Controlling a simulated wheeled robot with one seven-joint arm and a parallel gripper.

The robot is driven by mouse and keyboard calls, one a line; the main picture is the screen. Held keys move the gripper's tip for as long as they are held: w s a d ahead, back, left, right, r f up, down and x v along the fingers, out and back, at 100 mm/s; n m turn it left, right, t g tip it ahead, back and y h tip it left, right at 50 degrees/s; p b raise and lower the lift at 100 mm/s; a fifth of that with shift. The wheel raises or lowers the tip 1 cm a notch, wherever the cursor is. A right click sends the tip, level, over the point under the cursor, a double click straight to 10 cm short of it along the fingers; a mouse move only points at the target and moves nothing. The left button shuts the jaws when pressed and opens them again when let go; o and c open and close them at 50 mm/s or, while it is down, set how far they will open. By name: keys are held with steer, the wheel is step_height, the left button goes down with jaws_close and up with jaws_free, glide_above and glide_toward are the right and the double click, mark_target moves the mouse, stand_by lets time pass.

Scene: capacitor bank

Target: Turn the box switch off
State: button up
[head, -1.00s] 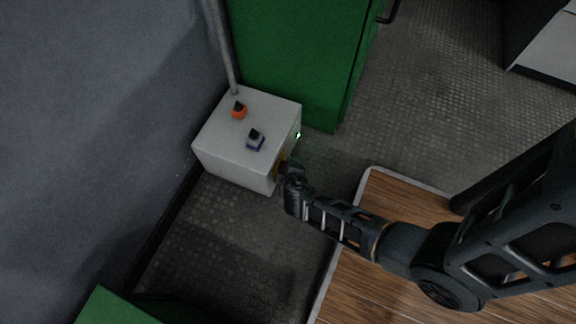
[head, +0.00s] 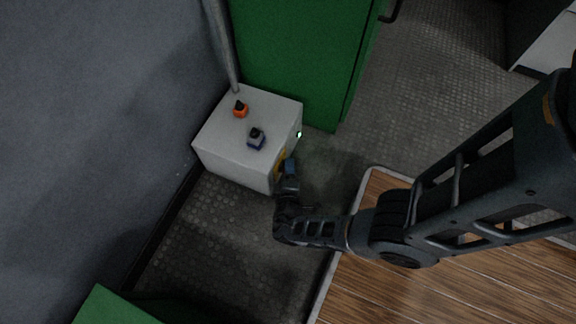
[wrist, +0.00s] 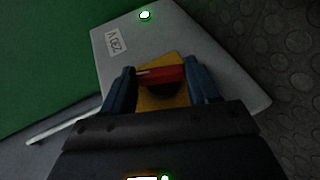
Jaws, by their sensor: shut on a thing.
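The pale grey box (head: 230,140) stands on the floor against the wall. On its side facing my arm is a yellow switch plate (head: 280,160), partly hidden by my gripper (head: 289,167) in the head view. In the wrist view the yellow plate (wrist: 158,98) carries a red handle (wrist: 160,76) with a dark round part below it. My gripper's blue fingers (wrist: 158,80) stand on either side of the red handle and are shut on it. A green light (wrist: 145,15) glows on the same face, near a "230 V" label (wrist: 114,42).
An orange-based knob (head: 240,109) and a blue-based knob (head: 256,138) sit on top of the box. A green cabinet (head: 295,60) stands right behind it, and a grey pipe (head: 222,45) rises along the wall. The textured floor (head: 215,235) in front is clear.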

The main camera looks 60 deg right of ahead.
steer(key=shift+s+f+h, duration=0.1)
steer(key=shift+h, duration=0.4)
stand_by(0.5)
steer(key=o, duration=1.1)
steer(key=shift+c, duration=0.2)
steer(key=p+v, duration=0.1)
steer(key=v, duration=0.6)
steer(key=shift+a, duration=0.35)
steer(key=shift+s, duration=0.15)
